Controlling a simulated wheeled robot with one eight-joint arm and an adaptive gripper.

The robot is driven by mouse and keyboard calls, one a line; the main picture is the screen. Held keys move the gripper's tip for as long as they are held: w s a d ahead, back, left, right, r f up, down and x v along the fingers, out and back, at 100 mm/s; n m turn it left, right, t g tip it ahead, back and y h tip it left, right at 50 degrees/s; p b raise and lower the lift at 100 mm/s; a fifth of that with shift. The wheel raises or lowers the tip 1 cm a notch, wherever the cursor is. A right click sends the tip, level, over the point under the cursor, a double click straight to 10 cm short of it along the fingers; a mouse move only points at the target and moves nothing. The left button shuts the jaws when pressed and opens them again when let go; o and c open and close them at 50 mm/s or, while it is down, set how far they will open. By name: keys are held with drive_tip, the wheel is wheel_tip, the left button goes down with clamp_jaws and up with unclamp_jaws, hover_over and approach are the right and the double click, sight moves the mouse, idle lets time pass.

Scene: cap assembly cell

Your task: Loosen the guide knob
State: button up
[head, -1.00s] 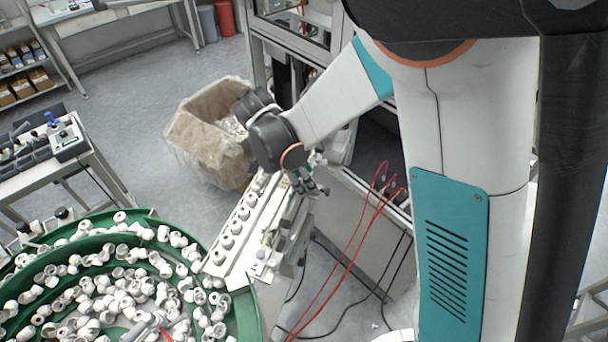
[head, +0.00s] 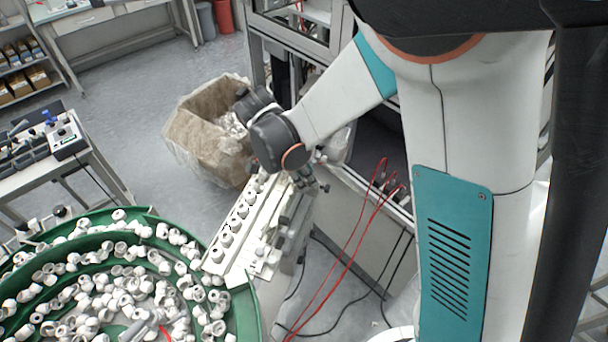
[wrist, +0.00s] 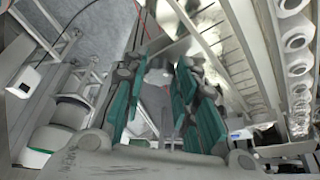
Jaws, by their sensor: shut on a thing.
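My gripper (head: 308,181) is at the far end of the pale guide track (head: 226,262), low beside the machine. In the wrist view, its teal and grey fingers (wrist: 158,95) stand on both sides of a small pale part, the guide knob (wrist: 158,76). The gripper is shut on it. The knob is mostly hidden by the fingers, and its turn angle cannot be made out. In the head view the wrist and fingers hide the knob. A row of white caps (head: 233,225) sits along the track, and it also shows at the right of the wrist view (wrist: 297,65).
A green bowl feeder (head: 245,305) full of white caps stands at the lower left. A lined waste box (head: 205,125) is behind the track. Red hoses (head: 355,240) hang from the machine cabinet on the right. Grey floor lies open at the left.

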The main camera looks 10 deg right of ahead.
drive_tip(key=n+b, duration=0.1)
drive_tip(key=n, duration=0.1)
drive_tip(key=n+t+b, duration=0.1)
drive_tip(key=shift+s+f+n+t, duration=0.1)
drive_tip(key=shift+s+n+t, duration=0.1)
drive_tip(key=shift+n+t, duration=0.15)
drive_tip(key=shift+s+d+n+t+y+b, duration=0.1)
drive_tip(key=shift+n+t+y+b, duration=0.3)
drive_tip(key=shift+n, duration=0.8)
drive_tip(key=shift+s+d+n+t+y+b, duration=0.1)
drive_tip(key=shift+n+t+y+b, duration=0.25)
drive_tip(key=shift+n, duration=0.8)
drive_tip(key=o, duration=1)
drive_tip(key=shift+o, duration=0.2)
